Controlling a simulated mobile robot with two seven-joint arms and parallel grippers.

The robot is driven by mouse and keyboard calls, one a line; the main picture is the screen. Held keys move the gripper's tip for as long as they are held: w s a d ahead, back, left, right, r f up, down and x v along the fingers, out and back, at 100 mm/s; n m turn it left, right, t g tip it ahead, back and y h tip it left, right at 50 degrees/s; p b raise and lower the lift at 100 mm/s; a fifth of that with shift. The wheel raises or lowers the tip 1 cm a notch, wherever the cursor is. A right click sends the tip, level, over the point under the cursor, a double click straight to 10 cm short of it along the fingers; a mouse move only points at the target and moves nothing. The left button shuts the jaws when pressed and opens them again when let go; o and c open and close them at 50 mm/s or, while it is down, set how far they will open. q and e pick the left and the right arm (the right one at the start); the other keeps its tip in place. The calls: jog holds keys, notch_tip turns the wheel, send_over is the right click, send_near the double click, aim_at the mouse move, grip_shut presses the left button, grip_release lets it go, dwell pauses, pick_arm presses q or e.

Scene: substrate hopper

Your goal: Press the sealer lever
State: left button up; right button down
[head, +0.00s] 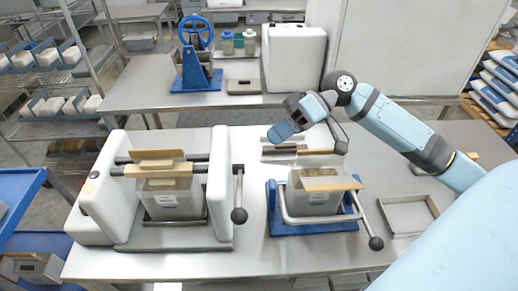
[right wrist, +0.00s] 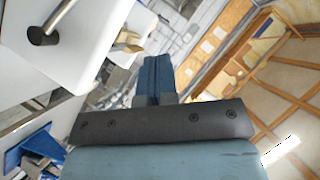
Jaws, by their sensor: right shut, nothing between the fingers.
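Two stations with levers stand on the near metal table. The white machine (head: 106,199) at left has a metal lever ending in a dark ball knob (head: 239,215) on its right side. The blue-framed station (head: 314,226) has a bent metal bar with a dark knob (head: 376,243) at its front right. I cannot tell which one is the sealer. My right gripper (head: 272,136) is shut and empty, above the table behind the blue-framed station, apart from both levers. Its closed fingers (right wrist: 156,75) show in the right wrist view, with a dark-ended rod (right wrist: 42,35) at upper left. My left gripper is out of view.
An open-flapped carton sits in each station: one at left (head: 172,204), one at right (head: 310,202). An empty metal tray (head: 408,232) lies right of the blue frame. A rear table (head: 140,98) holds a blue hand wheel (head: 196,33) and bottles.

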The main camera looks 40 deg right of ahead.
jog(key=shift+s+d+r, duration=0.2)
jog(key=shift+d+r, duration=0.2)
jog(key=shift+d, duration=0.2)
jog(key=shift+s+d+r, duration=0.2)
jog(key=shift+d+r, duration=0.15)
jog(key=shift+d, duration=0.2)
